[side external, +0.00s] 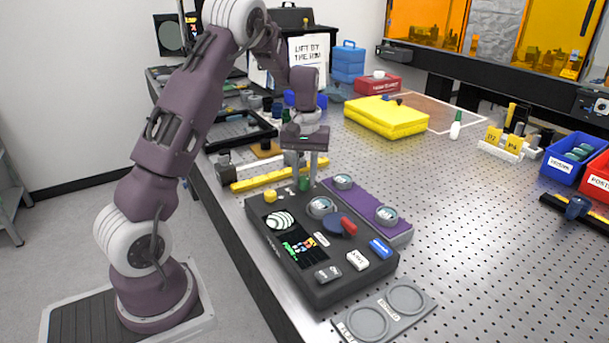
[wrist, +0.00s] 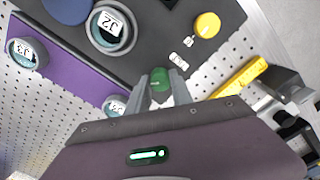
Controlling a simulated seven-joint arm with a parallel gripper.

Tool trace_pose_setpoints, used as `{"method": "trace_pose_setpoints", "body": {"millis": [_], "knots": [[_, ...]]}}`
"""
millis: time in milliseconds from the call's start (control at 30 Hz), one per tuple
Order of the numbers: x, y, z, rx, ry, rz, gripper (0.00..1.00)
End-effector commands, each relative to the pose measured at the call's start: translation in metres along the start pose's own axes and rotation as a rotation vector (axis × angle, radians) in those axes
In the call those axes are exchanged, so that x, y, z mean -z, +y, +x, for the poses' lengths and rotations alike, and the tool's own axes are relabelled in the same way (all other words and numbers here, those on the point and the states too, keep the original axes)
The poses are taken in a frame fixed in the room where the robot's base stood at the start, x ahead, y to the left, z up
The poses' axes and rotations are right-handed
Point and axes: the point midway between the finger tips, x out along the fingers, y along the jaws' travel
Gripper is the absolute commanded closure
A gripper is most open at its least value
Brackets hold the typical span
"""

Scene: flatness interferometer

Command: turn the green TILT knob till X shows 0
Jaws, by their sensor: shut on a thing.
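The green TILT knob (wrist: 159,80) stands on the black instrument box near its back edge; it also shows in the side external view (side external: 304,184). My gripper (wrist: 161,88) is shut on the green knob, with one finger on each side of it. In the side external view my gripper (side external: 309,176) points down over the box's back corner. The black box (side external: 263,210) has a screen (side external: 302,252) with a round striped fringe pattern and small coloured readouts. The X value is too small to read.
A yellow knob (wrist: 207,25) sits beside the green one. Round pieces marked J2 (wrist: 110,28) and J3 (wrist: 27,54) stand on the box and the purple tray (wrist: 60,72). A yellow bar (side external: 262,177) lies behind the box. A grey two-ring plate (side external: 383,314) lies in front.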

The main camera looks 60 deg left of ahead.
Motion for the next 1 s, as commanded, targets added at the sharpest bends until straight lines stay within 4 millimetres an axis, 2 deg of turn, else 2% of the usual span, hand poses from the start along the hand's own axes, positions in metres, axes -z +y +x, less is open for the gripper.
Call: {"method": "trace_pose_setpoints", "body": {"millis": [700,733,800,1000], "knots": [[0.0011,0.0002,-0.0007,-0.001,0.005,0.066,1.0],[0.001,0.0002,-0.0007,-0.001,0.005,0.066,0.67],[0.0009,0.0002,-0.0006,-0.001,0.004,0.066,0.54],[0.0004,0.0001,-0.0003,0.0,0.003,0.066,0.52]]}}
